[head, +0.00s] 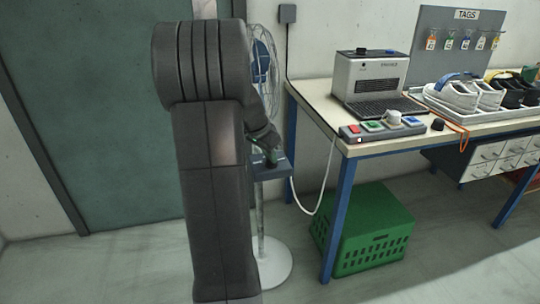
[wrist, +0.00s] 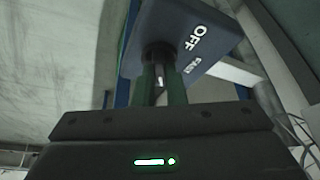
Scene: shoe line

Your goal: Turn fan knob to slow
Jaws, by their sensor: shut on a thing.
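The standing fan shows in the head view with its blue-hubbed cage (head: 263,65) partly behind my arm. Its blue control box (head: 272,172) sits on the pole above a round white base (head: 268,262). In the wrist view the control box (wrist: 212,32) fills the upper middle, with white "OFF" lettering and a smaller label partly covered. The dark round fan knob (wrist: 158,52) is on its face. My gripper (wrist: 161,76) is shut on the knob, with green fingers on both sides of it. It also shows at the box in the head view (head: 268,157). The knob's pointer setting cannot be told.
A workbench (head: 318,100) stands right of the fan, bearing a grey machine (head: 368,78), a button panel (head: 372,128) and a shoe tray (head: 440,108). A green crate (head: 368,235) sits below it. A white cable (head: 325,190) hangs between fan and bench. A door (head: 90,110) is at left.

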